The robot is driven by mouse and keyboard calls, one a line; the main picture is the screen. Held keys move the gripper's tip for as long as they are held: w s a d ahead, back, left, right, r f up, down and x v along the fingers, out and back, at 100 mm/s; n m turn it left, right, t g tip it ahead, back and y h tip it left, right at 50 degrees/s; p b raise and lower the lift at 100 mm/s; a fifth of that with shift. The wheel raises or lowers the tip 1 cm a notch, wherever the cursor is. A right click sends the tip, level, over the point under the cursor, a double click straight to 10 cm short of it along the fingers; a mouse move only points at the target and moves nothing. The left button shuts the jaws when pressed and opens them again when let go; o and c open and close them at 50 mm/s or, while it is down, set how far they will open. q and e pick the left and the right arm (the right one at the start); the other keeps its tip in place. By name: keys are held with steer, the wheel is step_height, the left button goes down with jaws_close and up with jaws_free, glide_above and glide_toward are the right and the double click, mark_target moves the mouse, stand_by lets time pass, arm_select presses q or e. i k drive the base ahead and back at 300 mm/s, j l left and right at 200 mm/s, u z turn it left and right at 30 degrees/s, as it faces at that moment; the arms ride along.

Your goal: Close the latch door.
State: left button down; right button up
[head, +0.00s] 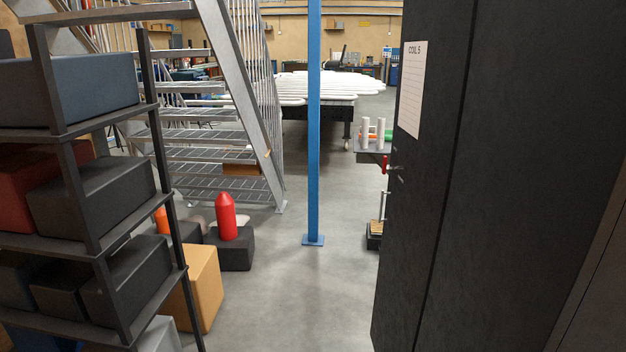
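A tall dark door or cabinet panel (500,190) fills the right side of the head view. I cannot tell from this view how far the door stands open. Neither of my grippers is in view.
A dark shelf rack (95,140) with boxes stands close on the left. A metal staircase (215,140) is behind it. A blue post (314,130) stands mid-view. Grey floor (290,300) is clear ahead.

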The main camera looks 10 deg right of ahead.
mark_target(436, 40)
steer(key=i+j+u, duration=0.4)
steer(key=i, duration=0.25)
steer(key=i+z, duration=0.35)
steer(key=i, duration=0.25)
steer(key=i+z, duration=0.2)
steer(key=z, duration=0.2)
steer(key=i+z, duration=0.25)
steer(key=z, duration=0.2)
steer(key=i+z, duration=0.2)
steer(key=z, duration=0.2)
steer(key=i+z, duration=0.35)
steer(key=i+l+z, duration=0.1)
steer(key=z, duration=0.25)
steer(key=i+j+z, duration=0.15)
steer(key=i+z, duration=0.25)
steer(key=k, duration=0.05)
